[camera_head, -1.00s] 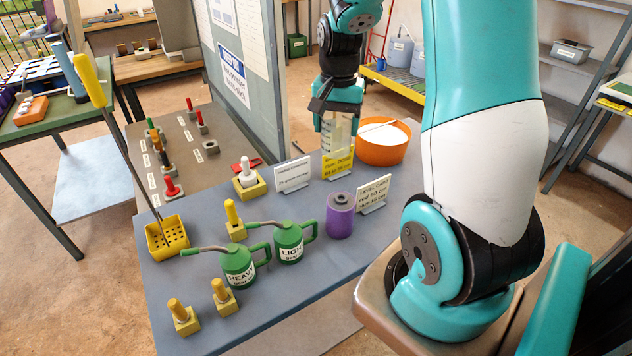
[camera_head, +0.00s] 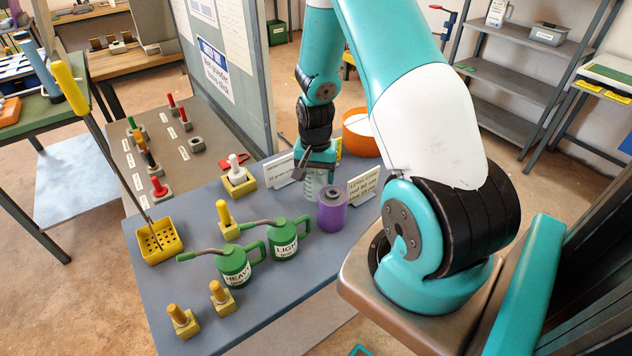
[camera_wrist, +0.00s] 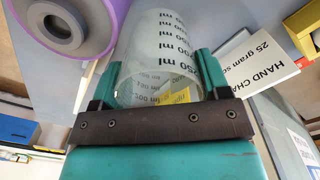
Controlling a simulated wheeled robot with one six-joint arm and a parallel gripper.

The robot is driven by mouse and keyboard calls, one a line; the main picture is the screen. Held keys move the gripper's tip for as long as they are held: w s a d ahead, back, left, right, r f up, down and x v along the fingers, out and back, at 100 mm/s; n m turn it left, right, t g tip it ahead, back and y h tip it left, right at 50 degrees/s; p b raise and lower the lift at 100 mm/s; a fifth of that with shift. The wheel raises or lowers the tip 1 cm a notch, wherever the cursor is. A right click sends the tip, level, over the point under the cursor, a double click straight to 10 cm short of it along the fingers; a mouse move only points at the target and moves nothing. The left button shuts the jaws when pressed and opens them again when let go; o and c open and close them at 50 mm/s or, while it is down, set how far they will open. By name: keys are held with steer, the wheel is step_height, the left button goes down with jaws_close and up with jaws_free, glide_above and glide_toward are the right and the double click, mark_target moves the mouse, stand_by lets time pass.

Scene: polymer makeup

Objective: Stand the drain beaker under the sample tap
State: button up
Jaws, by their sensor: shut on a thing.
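A clear beaker (camera_wrist: 163,40) with dark ml markings is between the two teal fingers of my gripper (camera_wrist: 158,68), which is shut on it. In the head view my gripper (camera_head: 316,160) points down over the blue-grey bench, and the beaker (camera_head: 313,186) shows partly below it. The beaker is just behind and left of the purple canister (camera_head: 332,212), between two white cards. Whether its base touches the bench is hidden. I cannot make out a sample tap in either view.
Green HEAVY (camera_head: 235,266) and LIGHT (camera_head: 284,240) cans stand on the bench front. An orange bowl (camera_head: 360,133) of white material is behind my gripper. A white card (camera_head: 362,184) stands close right. A yellow perforated holder (camera_head: 160,240) is at the left end.

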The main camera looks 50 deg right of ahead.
mark_target(316, 185)
steer(key=shift+f, duration=1.75)
steer(key=shift+f, duration=0.1)
steer(key=shift+f, duration=0.15)
steer(key=o, duration=1)
